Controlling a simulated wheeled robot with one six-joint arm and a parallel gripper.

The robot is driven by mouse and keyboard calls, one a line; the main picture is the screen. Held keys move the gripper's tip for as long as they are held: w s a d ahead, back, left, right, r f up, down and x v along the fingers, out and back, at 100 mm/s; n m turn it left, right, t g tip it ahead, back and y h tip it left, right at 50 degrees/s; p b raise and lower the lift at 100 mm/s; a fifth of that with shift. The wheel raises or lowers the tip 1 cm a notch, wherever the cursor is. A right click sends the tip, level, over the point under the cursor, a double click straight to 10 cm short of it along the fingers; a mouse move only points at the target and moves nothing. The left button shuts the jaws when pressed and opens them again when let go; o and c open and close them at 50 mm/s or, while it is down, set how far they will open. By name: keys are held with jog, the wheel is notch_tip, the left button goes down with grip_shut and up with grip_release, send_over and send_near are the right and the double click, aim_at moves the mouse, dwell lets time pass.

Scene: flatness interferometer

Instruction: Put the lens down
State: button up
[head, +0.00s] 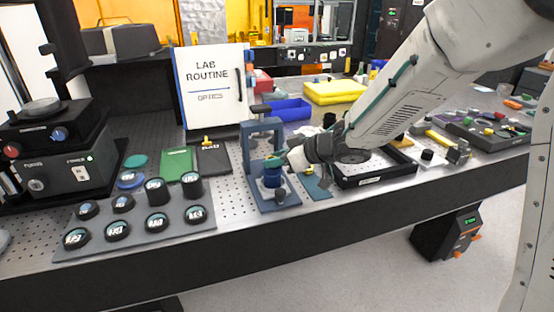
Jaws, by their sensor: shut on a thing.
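My gripper (283,161) reaches in from the right, at the blue stand (255,150) in the middle of the bench. Its jaws are shut on a small dark thing with a teal edge, probably the lens (273,162), just above the stand's round blue seat. The fingers and stand partly hide it, and I cannot tell whether it touches the seat. Several other black-rimmed lenses stand on the grey tray (140,243) at the left.
A LAB ROUTINE board (208,85) stands behind. A black-framed tray (376,178) lies under my arm, right of the stand. A blue bin (286,110) and yellow tray (335,92) are farther back.

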jog(key=shift+s+f, duration=0.1)
jog(key=shift+f, duration=0.15)
